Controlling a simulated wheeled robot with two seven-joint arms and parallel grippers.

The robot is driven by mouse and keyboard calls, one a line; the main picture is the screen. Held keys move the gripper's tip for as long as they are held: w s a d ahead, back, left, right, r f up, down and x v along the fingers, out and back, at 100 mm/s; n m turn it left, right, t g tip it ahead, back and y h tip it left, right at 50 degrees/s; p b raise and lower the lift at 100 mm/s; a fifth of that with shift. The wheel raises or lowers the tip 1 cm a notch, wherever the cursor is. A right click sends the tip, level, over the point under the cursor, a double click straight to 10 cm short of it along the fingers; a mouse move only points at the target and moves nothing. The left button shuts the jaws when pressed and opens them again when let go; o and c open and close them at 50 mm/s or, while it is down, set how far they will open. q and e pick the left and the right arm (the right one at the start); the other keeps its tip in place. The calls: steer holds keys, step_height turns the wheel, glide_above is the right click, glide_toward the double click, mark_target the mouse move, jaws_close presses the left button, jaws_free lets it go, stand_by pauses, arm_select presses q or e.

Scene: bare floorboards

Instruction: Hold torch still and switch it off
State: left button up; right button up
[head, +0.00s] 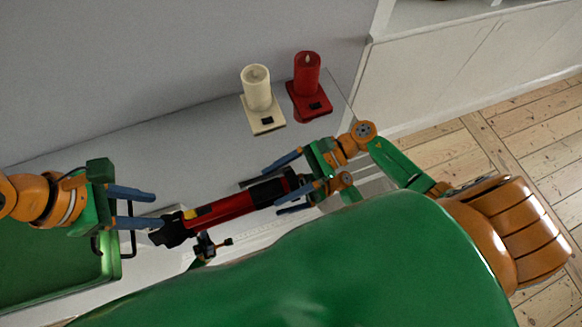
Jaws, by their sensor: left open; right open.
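A torch (230,204) with a red body and black ends lies diagonally across the middle of the head view. A small yellow patch (190,213) shows near its left black end. My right gripper (274,184) is open at the torch's right black end, with one finger on either side of it; I cannot tell whether the fingers touch it. My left gripper (154,208) is open and empty just left of the torch's other black end, its fingers pointing towards it.
A cream candle (257,92) and a red candle (307,76) stand on small bases at the back. A green tray (50,298) with a dark handle is at the lower left. A small black object (208,246) sits below the torch. My green body covers the lower middle.

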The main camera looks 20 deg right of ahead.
mark_target(261, 193)
steer(key=x, duration=0.3)
steer(key=shift+a+f, duration=0.1)
steer(key=shift+a, duration=0.25)
arm_select(q)
steer(key=shift+a, duration=0.1)
arm_select(e)
steer(key=shift+c, duration=0.2)
jaws_close()
arm_select(q)
steer(key=a, duration=0.1)
steer(key=a+m, duration=0.1)
steer(key=a, duration=0.1)
steer(key=shift+w+a+r, duration=0.1)
steer(key=shift+w+r, duration=0.2)
steer(key=shift+r, duration=0.05)
jaws_close()
